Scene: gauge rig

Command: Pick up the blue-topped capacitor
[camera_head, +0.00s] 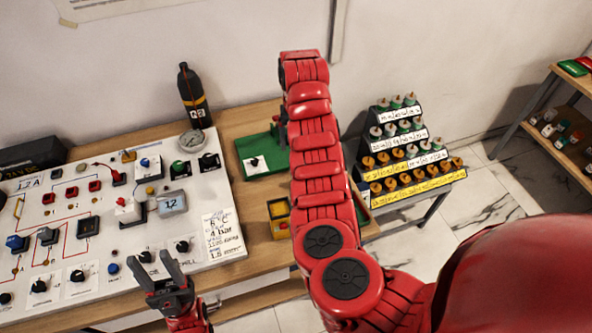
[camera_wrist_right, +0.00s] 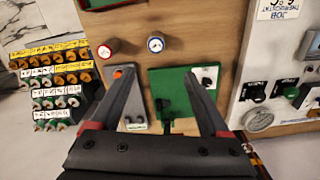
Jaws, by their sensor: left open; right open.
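The blue-topped capacitor (camera_wrist_right: 155,44) stands upright on the wooden bench in the right wrist view, with a white and blue top. A red-topped one (camera_wrist_right: 106,49) stands to its left. My right gripper (camera_wrist_right: 158,77) is open and empty, its fingers pointing toward the capacitors, which lie beyond the tips. In the head view my right arm crosses the bench and hides both capacitors; the right gripper is not visible there. My left gripper (camera_head: 167,283) is open and empty over the front of the white panel (camera_head: 105,240).
A green board (camera_wrist_right: 172,82) and a grey plate (camera_wrist_right: 135,122) lie near the right gripper's fingers. A tiered rack (camera_head: 410,150) of coloured parts stands right of my arm. A black bottle (camera_head: 193,95) and round gauge (camera_head: 192,140) stand at the back.

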